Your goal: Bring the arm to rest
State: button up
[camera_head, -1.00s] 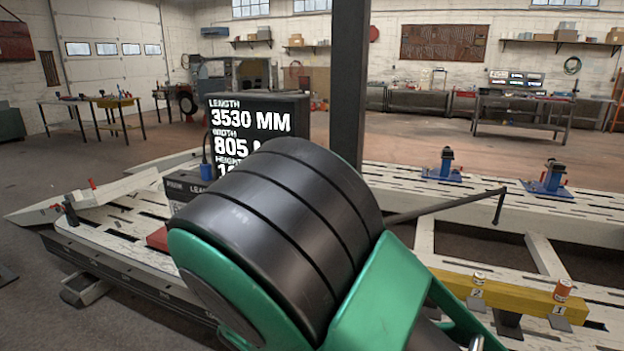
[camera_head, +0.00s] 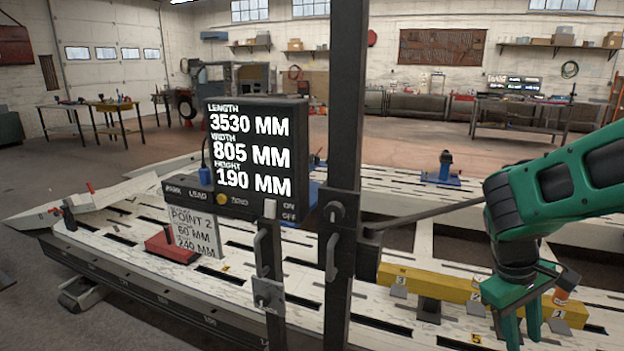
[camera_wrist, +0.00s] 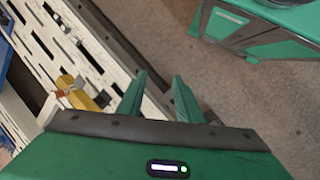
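My gripper (camera_head: 523,334) hangs fingers down at the right of the head view, at the end of my green and black arm. In the wrist view its two green fingers (camera_wrist: 160,82) stand apart with nothing between them, so it is open and empty. In the head view it is in front of the yellow beam (camera_head: 455,287) on the white slotted frame bench (camera_head: 130,235). The wrist view shows the bench edge and part of the beam (camera_wrist: 84,92) to the left of the fingers, with grey floor ahead.
A dark post (camera_head: 345,120) with a thin rod stands in the middle. Beside it a black display (camera_head: 250,150) reads 3530, 805 and 190 mm. A small orange-and-white can (camera_head: 565,283) is close to my gripper. A blue-based clamp (camera_head: 441,170) stands farther back.

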jog(key=s+r+m+t+y, duration=0.1)
jog(key=s+r+m+y, duration=0.3)
jog(key=s+m, duration=0.5)
jog(key=s, duration=0.4)
jog(key=shift+s+d, duration=0.3)
jog(key=shift+s, duration=0.1)
jog(key=shift+r, duration=0.1)
jog(key=shift+w+f, duration=0.25)
jog(key=shift+w, duration=0.35)
jog(key=shift+s+d, duration=0.1)
